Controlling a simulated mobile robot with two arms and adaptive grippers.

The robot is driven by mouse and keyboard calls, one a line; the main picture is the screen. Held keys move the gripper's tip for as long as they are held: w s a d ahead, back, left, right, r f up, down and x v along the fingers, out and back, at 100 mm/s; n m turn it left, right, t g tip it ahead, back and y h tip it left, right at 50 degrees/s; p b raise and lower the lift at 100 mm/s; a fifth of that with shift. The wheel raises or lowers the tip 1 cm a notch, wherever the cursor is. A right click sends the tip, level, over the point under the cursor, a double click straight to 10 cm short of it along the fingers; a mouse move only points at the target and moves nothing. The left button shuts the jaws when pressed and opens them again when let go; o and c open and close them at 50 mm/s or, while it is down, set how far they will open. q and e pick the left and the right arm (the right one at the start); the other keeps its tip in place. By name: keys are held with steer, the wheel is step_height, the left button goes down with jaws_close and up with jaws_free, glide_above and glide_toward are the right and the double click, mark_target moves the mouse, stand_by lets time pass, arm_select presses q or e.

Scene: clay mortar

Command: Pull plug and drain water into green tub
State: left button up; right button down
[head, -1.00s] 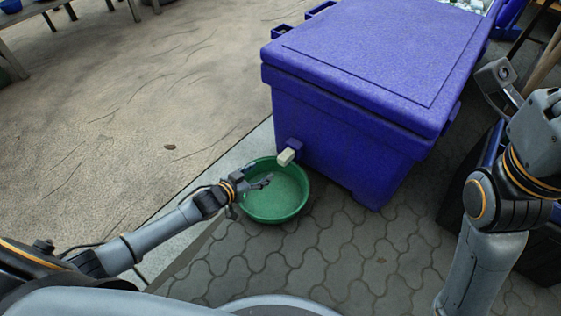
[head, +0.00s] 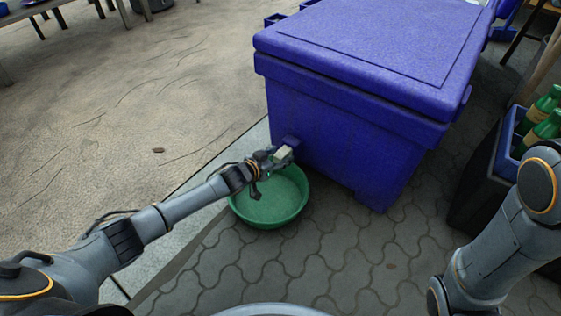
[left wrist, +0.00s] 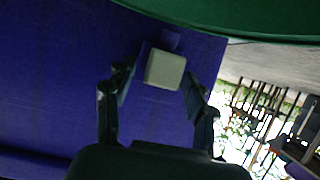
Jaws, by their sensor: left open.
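A large blue cooler (head: 345,125) stands on the paving with its lid closed. A pale, blocky plug (head: 283,154) sticks out low on its left side. The green tub (head: 287,211) sits on the ground under the plug; its inside looks empty of anything I can make out. My left gripper (head: 272,162) is over the tub, right at the plug. In the left wrist view the open fingers (left wrist: 157,105) stand on either side of the plug (left wrist: 165,69), with gaps visible. The green tub's rim (left wrist: 250,20) shows at the top there. My right gripper is outside the frame; only my right arm shows.
A bench (head: 40,20) is at the far upper left. The sandy ground on the left and the paving in front are clear.

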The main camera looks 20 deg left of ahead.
arm_select(q)
steer(key=shift+w+d+f, duration=0.1)
steer(key=shift+w, duration=0.35)
jaws_close()
steer(key=shift+s+a+p, duration=0.25)
steer(key=shift+s+p, duration=0.7)
steer(key=shift+p, duration=0.15)
steer(key=shift+s+a+p, duration=0.2)
steer(key=shift+s+p, duration=0.2)
steer(key=shift+s, duration=0.1)
steer(key=shift+f, duration=0.15)
jaws_free()
steer(key=shift+s, duration=0.1)
steer(key=shift+a, duration=0.1)
